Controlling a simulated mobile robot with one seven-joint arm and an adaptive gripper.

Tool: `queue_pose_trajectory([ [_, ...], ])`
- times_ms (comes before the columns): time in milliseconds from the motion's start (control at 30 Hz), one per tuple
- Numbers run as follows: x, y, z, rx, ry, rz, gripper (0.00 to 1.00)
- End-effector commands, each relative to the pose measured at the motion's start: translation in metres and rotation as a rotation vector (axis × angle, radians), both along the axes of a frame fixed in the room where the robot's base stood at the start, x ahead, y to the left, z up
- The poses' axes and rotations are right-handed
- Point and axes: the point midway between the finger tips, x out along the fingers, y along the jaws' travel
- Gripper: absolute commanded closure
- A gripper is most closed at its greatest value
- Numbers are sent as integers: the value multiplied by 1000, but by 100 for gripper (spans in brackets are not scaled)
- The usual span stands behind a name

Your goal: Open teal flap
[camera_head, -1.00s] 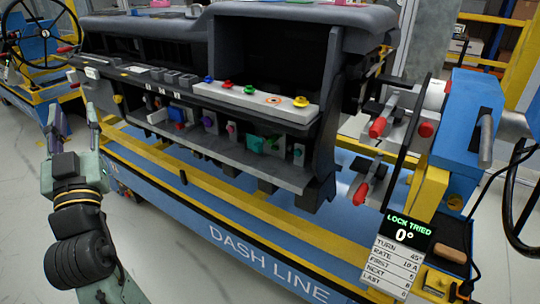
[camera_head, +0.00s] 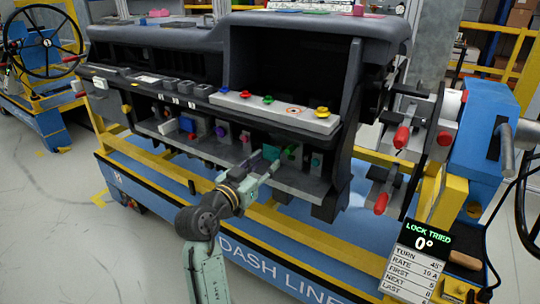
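A teal flap (camera_head: 271,152) sits on the lower shelf of the dashboard module, right of centre, under the overhanging strip of coloured knobs. My gripper (camera_head: 268,166) is at the front of that shelf, just below and left of the teal flap. It overlaps the flap's lower edge in the picture. I cannot tell whether it touches the flap. The fingers are small and partly lost against the shelf, so their opening is unclear. The flap looks closed, but its angle is hard to read.
A purple piece (camera_head: 220,131), a green piece (camera_head: 291,151) and a teal knob (camera_head: 315,162) stand close by on the shelf. The white knob strip (camera_head: 270,109) overhangs it. Red-handled levers (camera_head: 402,137) are at the right.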

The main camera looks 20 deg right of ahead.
Motion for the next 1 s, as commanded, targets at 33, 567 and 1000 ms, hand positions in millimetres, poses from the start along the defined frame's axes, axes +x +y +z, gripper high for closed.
queue_pose_trajectory([
  [33, 5, -8, 2, 0, 1, -4, 65],
  [567, 19, -24, 0, -1, -1, 1, 65],
  [1000, 19, -24, 0, -1, -1, 1, 94],
])
